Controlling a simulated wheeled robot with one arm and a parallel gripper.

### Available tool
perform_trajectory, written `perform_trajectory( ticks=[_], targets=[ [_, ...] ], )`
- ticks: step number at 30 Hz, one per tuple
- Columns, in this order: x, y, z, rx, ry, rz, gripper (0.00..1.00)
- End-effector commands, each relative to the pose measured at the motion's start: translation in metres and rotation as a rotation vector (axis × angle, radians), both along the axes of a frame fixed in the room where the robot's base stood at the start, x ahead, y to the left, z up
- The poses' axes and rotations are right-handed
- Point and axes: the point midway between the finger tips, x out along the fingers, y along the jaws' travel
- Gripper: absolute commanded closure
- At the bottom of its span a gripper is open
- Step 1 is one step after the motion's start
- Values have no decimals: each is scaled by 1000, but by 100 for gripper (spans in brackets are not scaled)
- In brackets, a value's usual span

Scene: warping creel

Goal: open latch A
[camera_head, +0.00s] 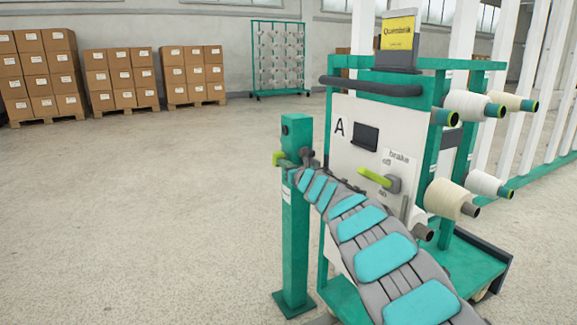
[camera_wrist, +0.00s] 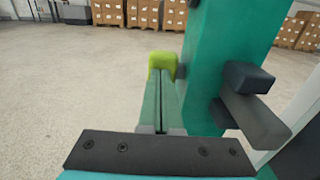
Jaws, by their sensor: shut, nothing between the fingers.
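Latch A is on a green post (camera_head: 296,222), left of the creel panel marked "A" (camera_head: 339,129). Its lime-green handle end (camera_head: 278,158) sticks out on the left side of the post. In the wrist view the lime handle end (camera_wrist: 163,62) shows just beyond my fingertips, beside the post (camera_wrist: 213,60). My gripper (camera_wrist: 160,82) is shut and empty, its fingers side by side and pointing at the lime end; I cannot tell whether they touch it. A dark grey block (camera_wrist: 250,100) sits on the post's near face. In the head view my arm hides most of my gripper.
The creel trolley carries a brake lever (camera_head: 375,178), a dark push bar (camera_head: 370,87) and several yarn bobbins (camera_head: 450,199) on its right. Stacked cartons (camera_head: 120,80) and a rack (camera_head: 281,60) stand far back. The floor (camera_head: 150,210) left of the post is clear.

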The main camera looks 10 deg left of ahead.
Motion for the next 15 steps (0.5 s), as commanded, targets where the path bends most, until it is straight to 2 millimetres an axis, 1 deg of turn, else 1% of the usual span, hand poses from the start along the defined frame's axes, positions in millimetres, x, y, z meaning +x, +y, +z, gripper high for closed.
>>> perform_trajectory(
  ticks=[1, 4, 6, 9, 15],
  targets=[
    [4, 4, 3, 1, 0, 3, 100],
    [11, 9, 1, 1, 3, 6, 100],
    [15, 13, 3, 3, 1, 7, 100],
    [22, 17, 1, 3, 4, 3, 100],
    [31, 22, 3, 4, -3, 0, 100]
  ],
)
